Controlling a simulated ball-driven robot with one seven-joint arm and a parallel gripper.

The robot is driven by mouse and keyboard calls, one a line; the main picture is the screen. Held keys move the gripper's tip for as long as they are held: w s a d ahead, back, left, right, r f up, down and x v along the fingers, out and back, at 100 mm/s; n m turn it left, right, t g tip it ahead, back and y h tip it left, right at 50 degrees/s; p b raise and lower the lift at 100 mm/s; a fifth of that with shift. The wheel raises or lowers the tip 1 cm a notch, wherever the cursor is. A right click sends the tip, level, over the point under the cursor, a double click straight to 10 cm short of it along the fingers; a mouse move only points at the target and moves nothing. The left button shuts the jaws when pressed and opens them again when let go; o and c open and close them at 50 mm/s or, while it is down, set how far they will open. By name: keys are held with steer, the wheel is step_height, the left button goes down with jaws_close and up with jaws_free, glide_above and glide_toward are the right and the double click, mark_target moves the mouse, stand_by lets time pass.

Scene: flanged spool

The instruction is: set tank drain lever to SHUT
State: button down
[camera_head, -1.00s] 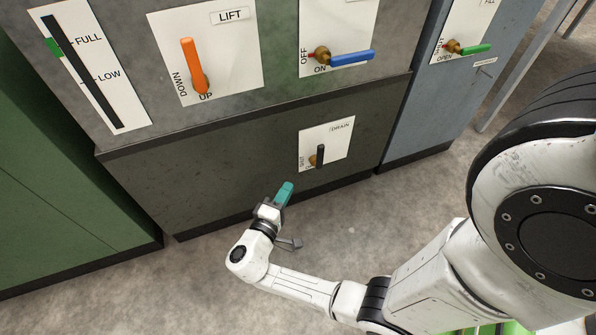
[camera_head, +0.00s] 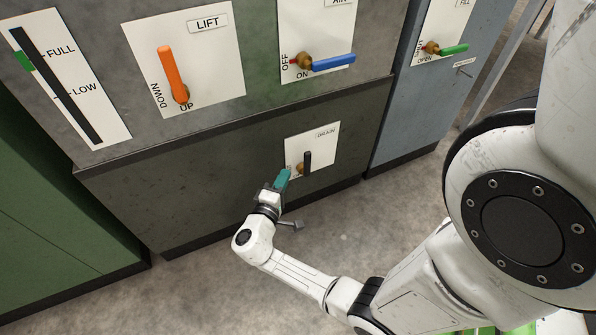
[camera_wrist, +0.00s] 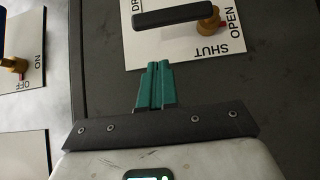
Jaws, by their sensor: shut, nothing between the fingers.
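The drain lever has a black handle (camera_head: 307,161) on a brass pivot (camera_head: 300,169), mounted on a white DRAIN plate (camera_head: 325,142) low on the dark cabinet. The handle points up in the head view. In the wrist view the handle (camera_wrist: 172,15) points left from its pivot (camera_wrist: 210,22), away from the OPEN label beyond the pivot; the SHUT label is to the side, nearer my gripper. My gripper (camera_head: 284,178) has teal fingers, closed and empty, at the plate's left edge. In the wrist view its fingertips (camera_wrist: 160,66) are short of the handle; contact with the plate is unclear.
Above are the orange LIFT lever (camera_head: 172,74) and the blue-handled ON/OFF lever (camera_head: 333,62). A green-handled lever (camera_head: 453,50) is on the blue-grey cabinet at right. A FULL/LOW gauge (camera_head: 65,85) is at upper left. Open floor lies before the cabinets.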

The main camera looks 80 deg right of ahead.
mark_target(304, 162)
steer(key=shift+s+d+b, duration=0.25)
steer(key=shift+s+d, duration=0.55)
steer(key=shift+d, duration=0.3)
steer(key=shift+s+d+b, duration=0.2)
steer(key=shift+s+d, duration=0.6)
steer(key=shift+d, duration=0.3)
steer(key=shift+r, duration=0.1)
